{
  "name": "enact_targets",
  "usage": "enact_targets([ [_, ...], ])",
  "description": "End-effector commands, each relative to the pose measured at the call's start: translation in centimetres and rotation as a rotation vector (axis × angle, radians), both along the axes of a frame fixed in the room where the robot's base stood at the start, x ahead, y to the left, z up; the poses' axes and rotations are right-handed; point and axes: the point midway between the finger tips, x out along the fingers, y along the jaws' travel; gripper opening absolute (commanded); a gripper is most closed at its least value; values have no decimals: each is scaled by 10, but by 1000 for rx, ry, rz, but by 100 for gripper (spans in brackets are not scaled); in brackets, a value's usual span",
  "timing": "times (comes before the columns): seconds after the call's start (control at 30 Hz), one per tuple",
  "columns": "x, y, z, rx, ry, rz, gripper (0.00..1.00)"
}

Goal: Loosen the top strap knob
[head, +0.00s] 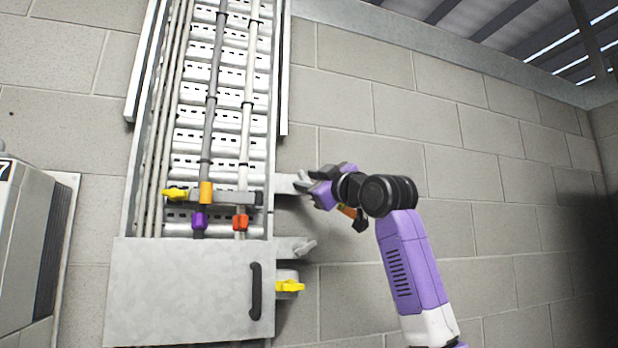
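A grey strap bar (228,197) crosses the cable tray above the metal cover. A yellow knob (175,194) sits at its left end. A second yellow knob (290,286) is lower, on a small grey box at the right of the cover. My gripper (312,188) is at the right side of the tray, about level with the strap bar and pointing left. It is close to a grey bracket (288,183) jutting from the tray; I cannot tell whether they touch. It is well apart from the left yellow knob. Its fingertips are too small and overlapped to tell open from shut.
The metal cover (180,290) has a black handle (255,291). Cables with orange (206,192), purple (199,219) and red (240,222) fittings run up the tray. Another bracket (290,248) juts out lower. A grey cabinet (25,245) stands left. The wall at right is clear.

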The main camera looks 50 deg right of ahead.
Motion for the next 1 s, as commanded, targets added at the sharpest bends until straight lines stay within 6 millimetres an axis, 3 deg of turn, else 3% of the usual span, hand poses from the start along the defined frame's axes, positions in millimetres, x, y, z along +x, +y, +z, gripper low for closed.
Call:
enact_targets([
  [0.17,0,0,0,0,0,0,34],
  [0.33,0,0,0,0,0,0,2],
  [0.37,0,0,0,1,0,0,0],
  [0.73,0,0,0,-27,16,1,0],
  [1.0,-1,-1,1,-159,92,-1,0],
])
